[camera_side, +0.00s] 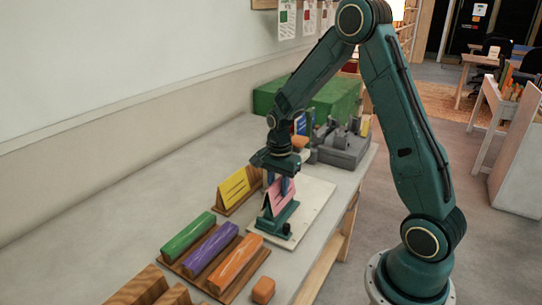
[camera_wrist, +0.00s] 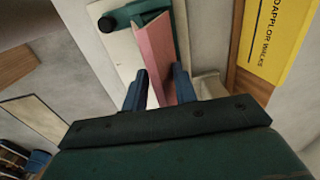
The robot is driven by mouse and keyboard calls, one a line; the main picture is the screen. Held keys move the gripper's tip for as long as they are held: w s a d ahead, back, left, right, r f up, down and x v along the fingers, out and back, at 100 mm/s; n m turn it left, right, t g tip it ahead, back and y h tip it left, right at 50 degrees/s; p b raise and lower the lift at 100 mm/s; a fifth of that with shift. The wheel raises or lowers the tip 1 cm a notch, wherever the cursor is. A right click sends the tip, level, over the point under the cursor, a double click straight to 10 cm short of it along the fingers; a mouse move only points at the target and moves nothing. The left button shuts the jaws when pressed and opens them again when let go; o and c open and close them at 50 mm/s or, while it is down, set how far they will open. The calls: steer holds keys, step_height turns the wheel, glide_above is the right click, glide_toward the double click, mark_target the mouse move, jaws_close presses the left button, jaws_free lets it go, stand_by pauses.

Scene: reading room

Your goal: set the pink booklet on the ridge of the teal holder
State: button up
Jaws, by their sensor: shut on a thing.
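The pink booklet (camera_side: 277,199) is folded like a tent. It stands over the teal holder (camera_side: 283,219), fold up, in the side view. My gripper (camera_side: 280,186) points down and is shut on the booklet near its top. In the wrist view the blue fingers (camera_wrist: 160,88) lie on either side of the pink booklet (camera_wrist: 156,48). The teal holder (camera_wrist: 181,38) shows beside and beyond it there. I cannot tell whether the booklet rests on the ridge or hangs just above it, since the ridge is hidden.
The holder stands on a pale board (camera_side: 314,203). A yellow booklet (camera_side: 233,188) sits on a wooden holder to the left. Green (camera_side: 187,234), purple (camera_side: 210,252) and orange (camera_side: 236,262) blocks lie in front. A grey fixture (camera_side: 342,150) and green box (camera_side: 327,98) stand behind.

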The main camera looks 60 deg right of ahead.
steer(key=shift+f, duration=1.65)
stand_by(1.9)
steer(key=o, duration=1)
steer(key=shift+r, duration=0.15)
steer(key=shift+r, duration=4.35)
steer(key=shift+r, duration=0.1)
